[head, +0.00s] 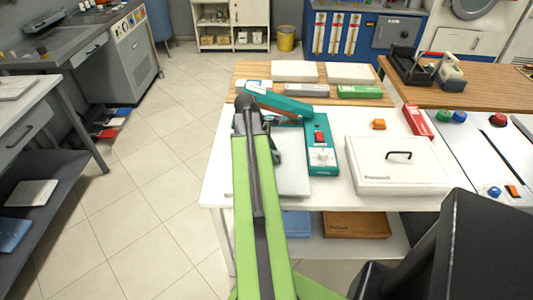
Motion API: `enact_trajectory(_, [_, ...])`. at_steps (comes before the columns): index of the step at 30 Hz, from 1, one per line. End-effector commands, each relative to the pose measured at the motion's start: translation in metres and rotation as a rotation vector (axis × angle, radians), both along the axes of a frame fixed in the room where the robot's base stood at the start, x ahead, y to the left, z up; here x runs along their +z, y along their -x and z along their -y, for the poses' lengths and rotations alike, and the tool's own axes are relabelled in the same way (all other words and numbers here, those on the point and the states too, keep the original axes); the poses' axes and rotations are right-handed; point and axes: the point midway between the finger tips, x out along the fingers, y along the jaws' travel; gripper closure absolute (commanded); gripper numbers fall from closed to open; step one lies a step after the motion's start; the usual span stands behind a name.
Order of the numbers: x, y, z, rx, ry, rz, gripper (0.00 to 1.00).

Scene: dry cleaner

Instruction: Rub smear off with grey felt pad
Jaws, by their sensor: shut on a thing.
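My green arm reaches over the white table, and my dark gripper (275,148) is at its far end, partly hidden behind the arm. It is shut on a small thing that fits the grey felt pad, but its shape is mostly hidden. A pale grey flat panel (293,180) lies just below and beside the gripper. I cannot tell whether the held thing touches it. No smear can be made out; the arm covers part of the panel. A teal device (321,160) with a red button stands right of the gripper, and its teal arm extends behind the gripper.
A white lidded box (395,170) with a black handle stands to the right. Several cartons line the wooden back strip (313,83). A control panel (492,155) is at far right.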

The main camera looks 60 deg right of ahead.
Motion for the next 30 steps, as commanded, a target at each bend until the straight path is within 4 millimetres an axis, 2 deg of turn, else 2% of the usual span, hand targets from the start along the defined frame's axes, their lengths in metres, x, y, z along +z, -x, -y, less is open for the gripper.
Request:
enact_trajectory(8, [-0.001, 0.008, 0.004, -0.003, 0.001, -0.001, 0.95])
enact_trajectory(18, [0.001, 0.036, 0.019, -0.004, -0.001, 0.0, 0.95])
enact_trajectory(26, [0.001, 0.037, 0.02, -0.001, 0.0, 0.0, 0.95])
enact_trajectory(30, [0.01, 0.037, 0.02, -0.001, 0.0, 0.0, 0.95])
